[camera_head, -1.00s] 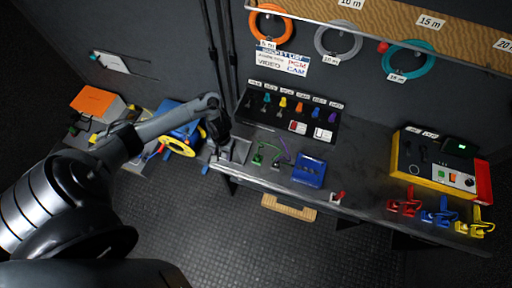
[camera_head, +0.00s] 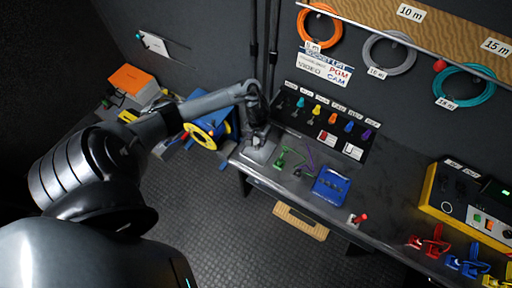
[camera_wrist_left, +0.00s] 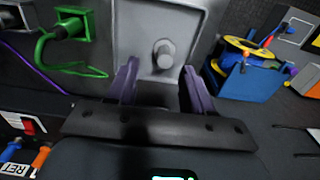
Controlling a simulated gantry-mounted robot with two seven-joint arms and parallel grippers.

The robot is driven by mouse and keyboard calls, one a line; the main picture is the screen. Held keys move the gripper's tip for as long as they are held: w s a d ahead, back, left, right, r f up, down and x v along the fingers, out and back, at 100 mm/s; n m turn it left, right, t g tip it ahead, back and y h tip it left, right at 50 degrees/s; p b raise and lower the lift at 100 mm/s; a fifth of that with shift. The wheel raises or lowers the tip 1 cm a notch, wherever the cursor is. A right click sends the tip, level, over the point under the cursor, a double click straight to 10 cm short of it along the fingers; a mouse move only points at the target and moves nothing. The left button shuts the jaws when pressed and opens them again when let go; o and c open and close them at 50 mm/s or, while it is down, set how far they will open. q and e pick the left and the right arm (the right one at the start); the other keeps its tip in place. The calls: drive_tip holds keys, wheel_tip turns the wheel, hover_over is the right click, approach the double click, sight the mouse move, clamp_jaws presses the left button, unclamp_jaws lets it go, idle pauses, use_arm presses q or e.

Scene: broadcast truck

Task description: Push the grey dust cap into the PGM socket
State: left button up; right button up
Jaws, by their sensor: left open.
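A grey round knob, which looks like the grey dust cap (camera_wrist_left: 164,54), sits on a light grey plate (camera_wrist_left: 150,20) in the left wrist view. My left gripper (camera_wrist_left: 158,88) is open, its two purple fingers apart just short of the knob and on either side of it, with nothing between them. My right gripper is not in view.
A green connector with cable (camera_wrist_left: 72,28) lies beside the plate. A blue box (camera_head: 330,186) and a red-topped piece (camera_head: 360,218) are farther right on the bench. A blue holder with a yellow reel (camera_wrist_left: 250,75) is on the plate's other side.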

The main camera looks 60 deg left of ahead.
sight(256, 143)
use_arm(q)
drive_tip(key=f, duration=0.2)
drive_tip(key=f+b, duration=0.1)
drive_tip(key=shift+s+a+f, duration=0.25)
drive_tip(key=shift+s+f, duration=0.05)
drive_tip(key=shift+f, duration=0.55)
clamp_jaws()
